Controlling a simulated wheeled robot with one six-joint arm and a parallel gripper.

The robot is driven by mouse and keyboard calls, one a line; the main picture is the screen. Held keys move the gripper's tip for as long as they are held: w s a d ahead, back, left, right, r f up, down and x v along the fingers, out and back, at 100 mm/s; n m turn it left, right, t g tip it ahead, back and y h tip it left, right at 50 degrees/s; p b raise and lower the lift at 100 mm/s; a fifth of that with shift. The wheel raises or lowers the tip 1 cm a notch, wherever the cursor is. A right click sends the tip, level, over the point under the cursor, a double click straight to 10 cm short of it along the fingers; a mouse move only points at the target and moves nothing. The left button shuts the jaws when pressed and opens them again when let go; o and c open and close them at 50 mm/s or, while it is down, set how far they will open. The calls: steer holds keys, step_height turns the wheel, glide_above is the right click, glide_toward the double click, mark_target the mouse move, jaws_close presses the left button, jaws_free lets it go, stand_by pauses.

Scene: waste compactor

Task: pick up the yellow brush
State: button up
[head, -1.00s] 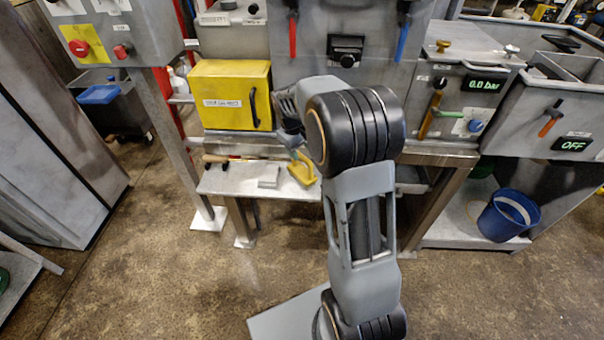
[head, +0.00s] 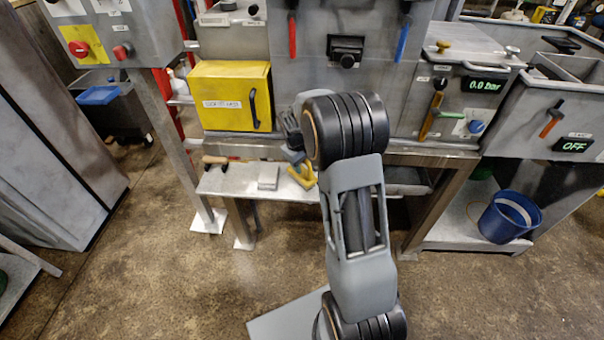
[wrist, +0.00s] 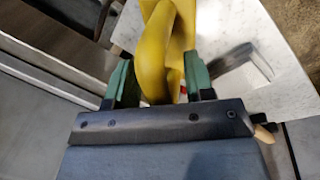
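The yellow brush (head: 302,175) lies near the right end of the low pale shelf (head: 230,185). In the wrist view its curved yellow handle (wrist: 158,50) runs between the two green fingertips of my gripper (wrist: 161,82). The fingers are apart, one on each side of the handle. A small gap shows by the right finger; contact on the left side cannot be told. In the head view my gripper (head: 296,155) is just above the brush and hides part of it.
A grey block (head: 268,177) and a wooden-handled tool (head: 216,160) lie left of the brush on the shelf. A yellow box (head: 225,95) stands above and behind. The machine's counter edge overhangs close behind the shelf. A blue bucket (head: 508,215) stands far right.

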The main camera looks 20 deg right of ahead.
jaws_close()
stand_by(0.4)
steer(key=shift+r, duration=0.55)
step_height(320, 180, up, 2)
steer(key=shift+r, duration=0.1)
steer(key=s+r, duration=0.2)
steer(key=r, duration=0.1)
steer(key=s+r, duration=0.2)
steer(key=shift+d+p, duration=0.25)
steer(key=shift+p, duration=0.15)
steer(key=s+d+r, duration=0.1)
steer(key=s+r, duration=0.3)
steer(key=s, duration=0.6)
steer(key=shift+r, duration=0.4)
